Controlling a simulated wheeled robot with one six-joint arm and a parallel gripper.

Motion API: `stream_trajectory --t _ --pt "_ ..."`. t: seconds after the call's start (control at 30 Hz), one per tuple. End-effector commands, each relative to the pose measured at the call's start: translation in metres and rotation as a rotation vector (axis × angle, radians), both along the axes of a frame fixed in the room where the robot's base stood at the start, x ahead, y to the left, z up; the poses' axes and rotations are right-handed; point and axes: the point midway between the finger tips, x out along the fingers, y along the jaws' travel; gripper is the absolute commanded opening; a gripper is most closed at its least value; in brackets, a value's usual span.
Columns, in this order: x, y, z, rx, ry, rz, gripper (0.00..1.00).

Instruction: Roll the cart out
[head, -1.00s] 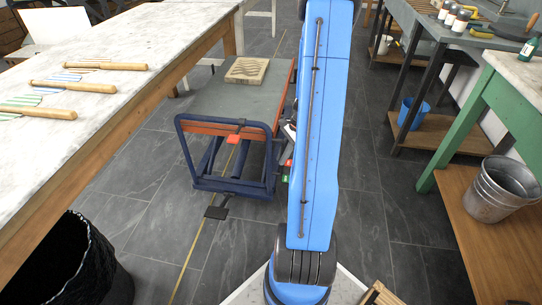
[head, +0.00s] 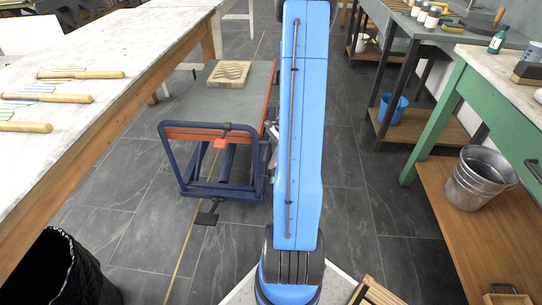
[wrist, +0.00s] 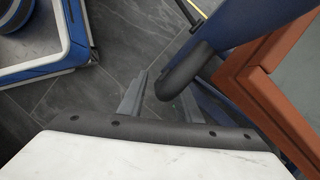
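The cart stands between the tables in the head view, with a dark blue tube frame (head: 213,191), a grey top (head: 200,103) and an orange-red edge. A carved wooden block (head: 229,73) lies on its top. A black pedal (head: 208,217) sticks out low at its near end. My blue arm reaches forward along the cart's right side and hides my gripper in the head view. In the wrist view my gripper (wrist: 160,96) has its grey fingers apart. The rounded end of a dark grip (wrist: 185,72) on the cart shows between and beyond them; contact cannot be told.
A long table (head: 150,45) with wooden-handled tools runs along the left. A black basket (head: 60,270) stands at the near left. A green-legged bench (head: 432,125) with a metal bucket (head: 480,178) on its shelf is at right. Grey floor is clear between cart and bench.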

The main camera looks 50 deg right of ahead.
Motion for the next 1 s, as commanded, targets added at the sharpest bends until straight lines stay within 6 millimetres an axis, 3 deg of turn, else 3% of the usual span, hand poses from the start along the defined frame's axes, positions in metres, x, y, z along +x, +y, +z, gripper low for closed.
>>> stream_trajectory --t 0.27,0.8,1.0 --pt "-0.003 -0.011 0.027 -0.003 -0.003 -0.001 0.31" --pt "-0.017 -0.05 0.125 -0.003 -0.002 -0.001 0.31" --pt "-0.021 -0.059 0.15 0.0 -0.001 0.0 0.31"
